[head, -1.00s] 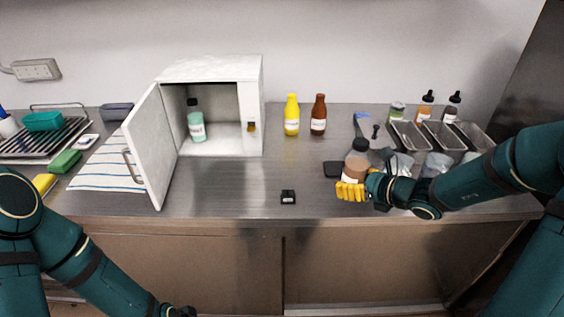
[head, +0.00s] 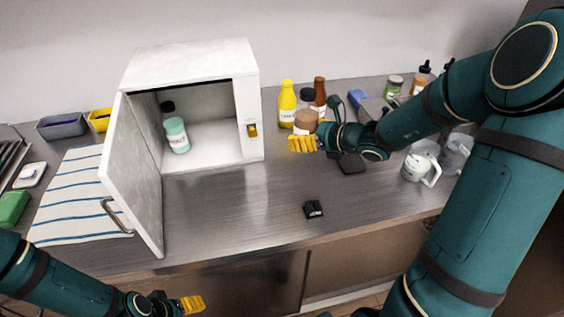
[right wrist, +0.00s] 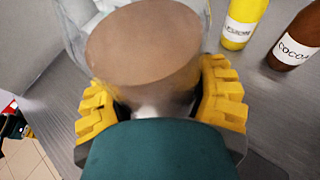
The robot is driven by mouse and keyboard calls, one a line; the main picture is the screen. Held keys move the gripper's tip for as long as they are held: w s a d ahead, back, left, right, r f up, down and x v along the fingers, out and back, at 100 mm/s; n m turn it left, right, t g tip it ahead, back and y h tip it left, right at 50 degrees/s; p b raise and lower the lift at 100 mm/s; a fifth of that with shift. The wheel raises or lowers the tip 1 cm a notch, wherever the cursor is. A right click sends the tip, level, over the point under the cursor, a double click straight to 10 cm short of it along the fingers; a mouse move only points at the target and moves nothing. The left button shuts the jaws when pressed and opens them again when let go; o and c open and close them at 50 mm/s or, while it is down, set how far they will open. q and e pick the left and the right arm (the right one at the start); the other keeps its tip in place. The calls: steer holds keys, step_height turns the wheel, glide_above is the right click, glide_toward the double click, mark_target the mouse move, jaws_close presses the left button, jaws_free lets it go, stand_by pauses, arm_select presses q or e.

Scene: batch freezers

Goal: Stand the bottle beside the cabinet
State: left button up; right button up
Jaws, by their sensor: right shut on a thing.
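My right gripper (head: 305,143) is shut on a bottle (head: 306,120) with brown contents and a dark cap. In the right wrist view the bottle's round brown end (right wrist: 145,45) shows between the yellow fingers (right wrist: 160,108). The bottle is in front of the yellow and brown sauce bottles; I cannot tell whether it touches the counter. The white cabinet (head: 190,62) stands to its left with its door (head: 133,175) open. A mint-green bottle (head: 176,135) with a black cap stands inside. My left gripper (head: 192,304) is low at the counter's front; its opening is unclear.
A yellow bottle (head: 287,102) and a brown bottle (head: 320,92) stand right of the cabinet. A small black object (head: 313,209) lies near the front edge. Counter between cabinet and black object is clear.

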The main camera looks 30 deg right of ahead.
steer(key=shift+w+a, duration=0.15)
steer(key=shift+w, duration=0.15)
steer(key=shift+w+a+f, duration=0.1)
steer(key=shift+w+f, duration=0.05)
steer(key=shift+f, duration=0.1)
step_height(320, 180, down, 5)
steer(key=shift+f+b, duration=0.2)
steer(key=shift+b, duration=0.75)
steer(key=shift+f+b, duration=0.6)
steer(key=shift+f, duration=1.5)
arm_select(q)
steer(key=f, duration=0.1)
steer(key=w+f, duration=0.1)
steer(key=f, duration=0.1)
steer(key=shift+w+a, duration=0.25)
arm_select(e)
steer(key=shift+r, duration=0.1)
arm_select(q)
steer(key=shift+r, duration=0.1)
